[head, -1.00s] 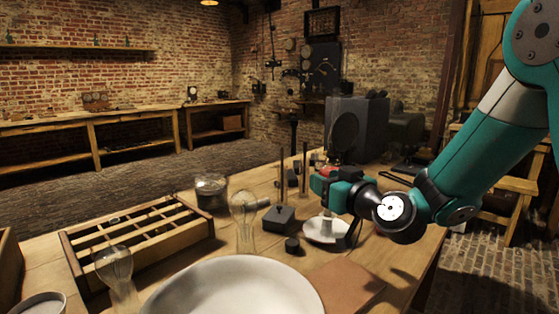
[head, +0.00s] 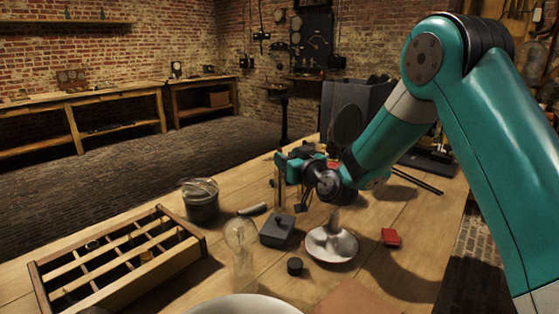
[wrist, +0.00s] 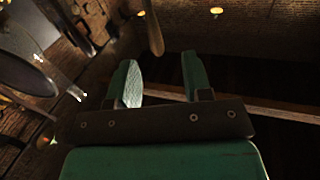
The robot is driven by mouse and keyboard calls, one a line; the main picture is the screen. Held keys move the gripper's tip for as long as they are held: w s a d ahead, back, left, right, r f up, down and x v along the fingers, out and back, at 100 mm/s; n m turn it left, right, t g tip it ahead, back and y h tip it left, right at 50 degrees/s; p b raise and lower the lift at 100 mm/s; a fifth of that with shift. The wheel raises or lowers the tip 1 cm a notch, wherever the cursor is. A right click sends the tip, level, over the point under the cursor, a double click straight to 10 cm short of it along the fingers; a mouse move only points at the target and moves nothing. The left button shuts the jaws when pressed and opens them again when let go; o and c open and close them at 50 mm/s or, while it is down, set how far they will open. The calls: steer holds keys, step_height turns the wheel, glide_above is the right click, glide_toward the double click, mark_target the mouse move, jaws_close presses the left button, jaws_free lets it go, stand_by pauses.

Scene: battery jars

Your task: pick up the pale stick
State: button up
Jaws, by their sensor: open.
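A short pale grey stick (head: 252,209) lies flat on the wooden table in the head view, just behind and left of a small dark box with a knob (head: 277,230). My gripper (head: 290,166) is held above the table, behind and to the right of the stick and apart from it. Its two teal fingers are spread with nothing visible between them. They also show in the wrist view (wrist: 160,82). I cannot make out the pale stick in the wrist view.
A dark jar (head: 202,205) stands left of the stick. A clear glass bulb (head: 240,237), a white dish (head: 332,245) and a small black cap (head: 295,266) are nearer. A divided wooden crate (head: 110,300) is at left. A brown rod (wrist: 152,32) shows beyond the fingers.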

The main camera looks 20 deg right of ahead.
steer(key=p+x, duration=0.2)
steer(key=x, duration=0.4)
steer(key=shift+w+f, duration=0.2)
steer(key=shift+w, duration=0.2)
jaws_close()
